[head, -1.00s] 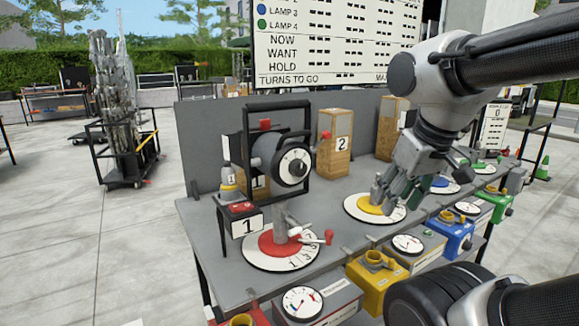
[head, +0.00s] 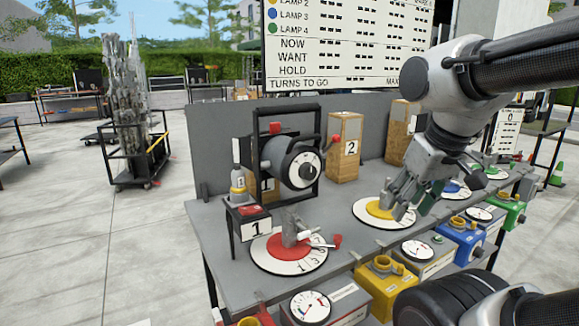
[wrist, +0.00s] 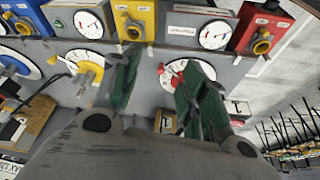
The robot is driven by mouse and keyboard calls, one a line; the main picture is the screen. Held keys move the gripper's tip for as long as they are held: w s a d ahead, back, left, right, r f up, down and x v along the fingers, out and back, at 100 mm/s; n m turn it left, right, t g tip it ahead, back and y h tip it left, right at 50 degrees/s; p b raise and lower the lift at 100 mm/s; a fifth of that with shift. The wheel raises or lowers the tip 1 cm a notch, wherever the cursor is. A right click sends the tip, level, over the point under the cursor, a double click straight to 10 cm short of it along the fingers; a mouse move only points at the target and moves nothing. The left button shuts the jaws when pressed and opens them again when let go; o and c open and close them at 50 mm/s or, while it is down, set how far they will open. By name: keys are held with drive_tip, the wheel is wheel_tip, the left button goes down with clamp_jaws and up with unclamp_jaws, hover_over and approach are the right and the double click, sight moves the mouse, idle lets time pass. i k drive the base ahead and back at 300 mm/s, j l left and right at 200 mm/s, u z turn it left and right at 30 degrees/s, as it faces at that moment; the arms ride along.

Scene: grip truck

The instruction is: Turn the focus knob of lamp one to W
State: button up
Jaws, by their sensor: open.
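Lamp one (head: 281,160) is a grey lamp in a black frame at the left end of the bench, with a black-rimmed white dial (head: 304,168) on its front. The letters on the dial are too small to read.
Wooden box 2 (head: 345,147) stands behind on the bench. Gauge boxes line the front edge, including a yellow box (head: 385,288) and a blue box (head: 463,240). A sign board (head: 350,45) hangs behind.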

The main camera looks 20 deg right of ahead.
sight(306, 171)
drive_tip(key=j, duration=0.45)
drive_tip(key=k+j+z, duration=0.15)
drive_tip(key=j, duration=0.25)
drive_tip(key=k+j, duration=0.1)
drive_tip(key=j, duration=0.35)
drive_tip(key=z, duration=0.05)
